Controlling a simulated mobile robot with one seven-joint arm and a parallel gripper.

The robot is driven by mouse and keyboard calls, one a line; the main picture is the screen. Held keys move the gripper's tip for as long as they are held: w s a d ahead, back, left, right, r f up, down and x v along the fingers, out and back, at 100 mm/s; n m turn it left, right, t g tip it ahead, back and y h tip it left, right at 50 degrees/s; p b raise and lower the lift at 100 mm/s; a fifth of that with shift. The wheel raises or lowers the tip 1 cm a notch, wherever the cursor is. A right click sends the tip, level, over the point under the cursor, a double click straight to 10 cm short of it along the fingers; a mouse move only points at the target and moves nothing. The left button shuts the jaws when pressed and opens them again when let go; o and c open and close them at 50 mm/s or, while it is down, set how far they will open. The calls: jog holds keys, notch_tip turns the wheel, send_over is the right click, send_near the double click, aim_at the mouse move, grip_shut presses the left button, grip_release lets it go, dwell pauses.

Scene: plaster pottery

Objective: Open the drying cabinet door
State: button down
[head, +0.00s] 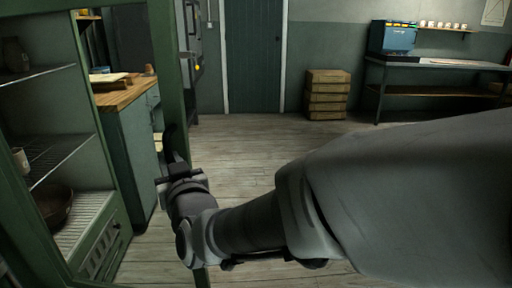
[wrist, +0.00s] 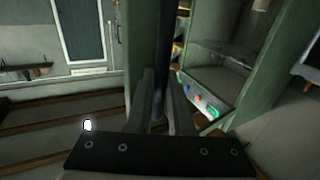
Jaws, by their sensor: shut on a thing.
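The drying cabinet (head: 118,207) stands at the left in the head view, with a green frame and wire shelves showing inside. Its green door (head: 168,70) shows as a narrow upright strip, swung out from the cabinet, with a gap between them. My gripper (head: 170,155) is at the door's dark upright handle (head: 169,136). In the wrist view my gripper (wrist: 162,88) has its two fingers on either side of the handle (wrist: 165,45), shut on it. The green door (wrist: 139,45) is just left of the handle there. The fingers' contact is partly hidden.
A wood-topped counter (head: 125,93) shows through the gap. A dark bowl (head: 54,203) sits low in the cabinet. Stacked wooden crates (head: 327,95) and a workbench (head: 435,66) stand at the back. The plank floor (head: 255,140) between is clear.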

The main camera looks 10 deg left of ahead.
jog(key=shift+s+a+r, duration=0.25)
jog(key=shift+a, duration=0.1)
jog(key=c, duration=1)
grip_release()
jog(key=shift+a, duration=0.1)
jog(key=shift+o, duration=1)
jog(key=shift+f, duration=0.1)
jog(key=shift+w, duration=0.1)
jog(key=shift+d+f, duration=0.15)
jog(key=shift+d, duration=0.1)
jog(key=shift+d, duration=0.1)
